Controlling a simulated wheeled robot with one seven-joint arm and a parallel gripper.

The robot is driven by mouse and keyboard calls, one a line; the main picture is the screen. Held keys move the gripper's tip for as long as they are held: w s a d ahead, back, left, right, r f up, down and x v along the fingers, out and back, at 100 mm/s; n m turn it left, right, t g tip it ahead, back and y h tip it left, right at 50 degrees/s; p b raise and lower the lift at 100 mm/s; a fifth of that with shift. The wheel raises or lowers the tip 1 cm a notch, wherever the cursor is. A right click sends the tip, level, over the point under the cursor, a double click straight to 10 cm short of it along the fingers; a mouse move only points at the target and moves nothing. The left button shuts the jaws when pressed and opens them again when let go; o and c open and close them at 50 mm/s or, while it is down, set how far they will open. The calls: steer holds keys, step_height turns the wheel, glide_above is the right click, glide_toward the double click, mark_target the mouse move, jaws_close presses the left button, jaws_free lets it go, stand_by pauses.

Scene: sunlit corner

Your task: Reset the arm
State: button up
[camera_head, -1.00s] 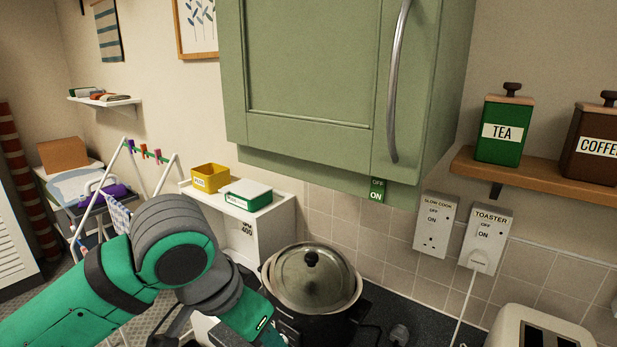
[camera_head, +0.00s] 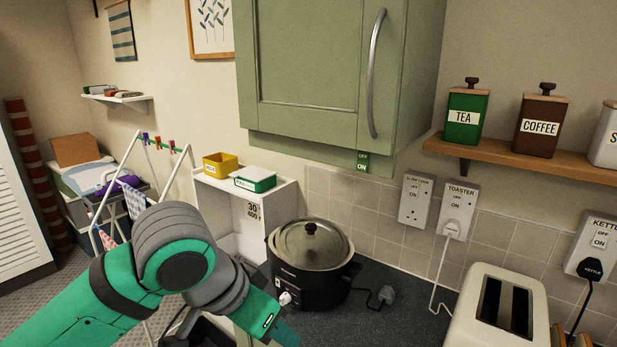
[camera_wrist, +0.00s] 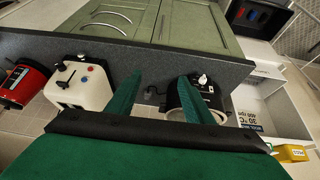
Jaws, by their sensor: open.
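The fingers are over the dark worktop (camera_wrist: 225,70). The black slow cooker (camera_head: 308,285) with its glass lid stands on the worktop beside my arm in the head view. It also shows in the wrist view (camera_wrist: 206,92), partly hidden behind one finger.
A cream toaster (camera_head: 480,325) stands at the lower right. A green wall cupboard (camera_head: 315,70) hangs above the worktop. A shelf (camera_head: 500,157) holds tea and coffee tins. A white unit (camera_head: 282,207) carries yellow and green boxes. A red appliance (camera_wrist: 20,85) shows in the wrist view.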

steer(key=w+d+r+n+t+h, duration=0.3)
steer(key=w+d+t+h, duration=0.65)
steer(key=d, duration=0.45)
steer(key=s+a+f+n+t+y, duration=0.25)
steer(key=f+n+y, duration=0.3)
steer(key=f, duration=0.45)
steer(key=s+a+f+n+t+y, duration=0.15)
steer(key=f+n+t+y, duration=0.35)
steer(key=f, duration=0.5)
steer(key=s+a+f+g+y, duration=0.1)
steer(key=s+f+g+y, duration=0.1)
steer(key=s+f, duration=0.7)
steer(key=s+a+f+g+y, duration=0.1)
steer(key=s+f+g, duration=0.1)
steer(key=s+f, duration=0.65)
steer(key=s+a+r+m+g, duration=0.1)
steer(key=s+m, duration=0.5)
steer(key=s, duration=1)
steer(key=shift+s+a+r+g, duration=0.15)
steer(key=shift+s+a+g, duration=0.15)
steer(key=shift+a, duration=0.2)
